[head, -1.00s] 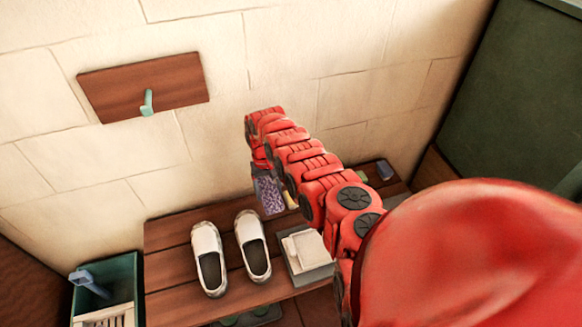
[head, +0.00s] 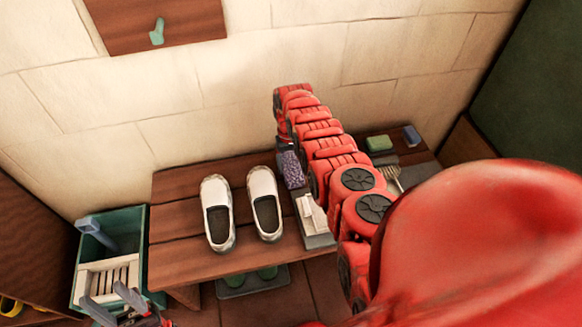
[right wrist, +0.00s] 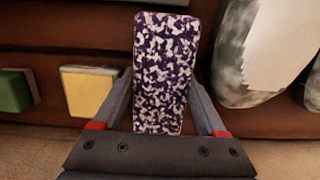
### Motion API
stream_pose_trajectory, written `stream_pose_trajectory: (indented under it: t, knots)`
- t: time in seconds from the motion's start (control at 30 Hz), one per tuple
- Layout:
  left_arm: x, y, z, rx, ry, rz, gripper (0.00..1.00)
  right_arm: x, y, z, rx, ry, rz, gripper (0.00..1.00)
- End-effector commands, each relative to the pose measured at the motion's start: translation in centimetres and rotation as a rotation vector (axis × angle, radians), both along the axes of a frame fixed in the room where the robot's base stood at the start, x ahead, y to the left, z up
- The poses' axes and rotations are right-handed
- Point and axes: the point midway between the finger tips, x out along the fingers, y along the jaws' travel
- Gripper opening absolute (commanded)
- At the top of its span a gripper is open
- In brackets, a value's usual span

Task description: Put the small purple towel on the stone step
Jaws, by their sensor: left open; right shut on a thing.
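The small purple towel (head: 291,170), patterned purple and white, hangs above the bench near the wall, right of the white shoes. In the right wrist view the towel (right wrist: 165,75) fills the space between the fingers of my right gripper (right wrist: 158,110), which is shut on it. In the head view my red right arm hides most of that gripper. My left gripper (head: 112,297) is open and empty at the lower left, in front of the green crate. A grey slab (head: 322,241) on the bench may be the stone step; I cannot tell for sure.
White shoes (head: 217,212) stand on the wooden bench (head: 172,235). A white block (head: 310,212) is on the slab. A green block (head: 379,143) and a blue one (head: 411,136) lie farther right. A green crate (head: 140,225) stands left. A dark mat (head: 230,290) lies below.

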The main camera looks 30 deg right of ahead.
Motion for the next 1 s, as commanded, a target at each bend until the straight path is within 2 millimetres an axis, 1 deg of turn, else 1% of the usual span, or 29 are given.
stream_pose_trajectory:
  t: [0.17, 0.2, 0.27, 0.53, 0.67, 0.77, 0.87, 1.0]
  knots:
    - [0.0, 0.0, -0.4, 0.000, 0.000, 0.000, 0.50, 0.0, 0.0, -0.4, 0.000, 0.000, -0.001, 0.08]
    - [0.0, 0.0, -0.3, 0.000, 0.000, 0.000, 0.50, 0.0, 0.0, -0.3, 0.000, 0.000, -0.001, 0.78]
    - [0.0, 0.0, -0.2, 0.000, 0.000, 0.000, 0.50, 0.0, 0.0, -0.3, 0.000, 0.000, -0.001, 0.87]
    - [0.0, 0.0, -0.2, 0.000, 0.000, 0.000, 0.50, 0.0, 0.0, -0.2, 0.000, 0.000, -0.001, 0.87]
    - [0.0, 0.0, 0.3, 0.000, 0.000, 0.000, 0.50, 0.0, 0.0, 0.3, 0.000, 0.000, -0.001, 0.87]
    - [0.0, 0.0, 0.9, 0.000, 0.000, 0.000, 0.50, 0.2, -0.1, 1.4, 0.000, -0.001, -0.001, 0.87]
    - [0.0, 0.0, 1.9, 0.000, 0.000, 0.000, 0.50, 0.4, -0.2, 3.1, -0.001, -0.002, -0.002, 0.87]
    - [0.0, 0.0, 3.5, 0.000, 0.000, 0.000, 0.50, 0.8, -0.4, 6.3, -0.001, -0.002, -0.003, 0.87]
